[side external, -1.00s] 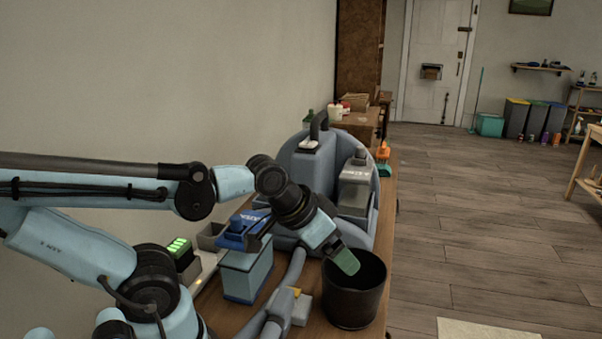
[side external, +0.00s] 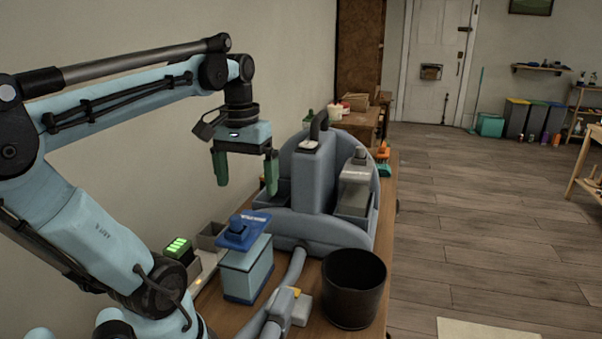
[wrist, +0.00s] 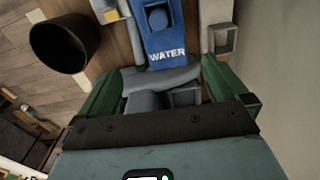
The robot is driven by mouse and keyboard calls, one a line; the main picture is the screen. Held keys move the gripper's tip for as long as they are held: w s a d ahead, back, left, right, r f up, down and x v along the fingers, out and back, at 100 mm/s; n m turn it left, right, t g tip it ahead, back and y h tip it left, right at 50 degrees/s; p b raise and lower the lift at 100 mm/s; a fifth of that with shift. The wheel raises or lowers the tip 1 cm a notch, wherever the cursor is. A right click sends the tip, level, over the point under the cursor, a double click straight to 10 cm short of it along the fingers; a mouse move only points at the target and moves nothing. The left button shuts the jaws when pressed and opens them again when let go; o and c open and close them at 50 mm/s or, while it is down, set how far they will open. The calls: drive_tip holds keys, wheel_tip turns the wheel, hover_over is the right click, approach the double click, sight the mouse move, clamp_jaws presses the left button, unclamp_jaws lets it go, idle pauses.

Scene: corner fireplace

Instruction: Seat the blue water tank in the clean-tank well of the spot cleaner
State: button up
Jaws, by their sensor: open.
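The blue water tank (side external: 247,268) stands upright on the wooden bench in front of the spot cleaner, with a dark blue top and a lighter body. Its top, lettered WATER, shows in the wrist view (wrist: 163,28). The spot cleaner (side external: 315,190) is grey-blue with a tall middle column. A grey tank (side external: 356,172) sits on its right side. The left side shows an open well, partly hidden by my gripper. My gripper (side external: 246,185) is open and empty, pointing down above and behind the water tank; its green fingers also show in the wrist view (wrist: 163,85).
A black bin (side external: 353,290) stands to the right of the water tank. A hose with a grey-and-yellow nozzle (side external: 290,303) lies between them. A charger with green lights (side external: 178,248) and a small grey open box (side external: 211,236) are on the left by the wall.

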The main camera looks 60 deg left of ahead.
sight(245, 227)
drive_tip(key=f, duration=0.6)
drive_tip(key=shift+s+a, duration=0.2)
drive_tip(key=shift+s, duration=0.2)
drive_tip(key=shift+s+d+f, duration=0.1)
drive_tip(key=shift+d+f, duration=0.05)
drive_tip(key=shift+f, duration=0.8)
drive_tip(key=shift+d+f, duration=0.1)
drive_tip(key=shift+f, duration=1.7)
clamp_jaws()
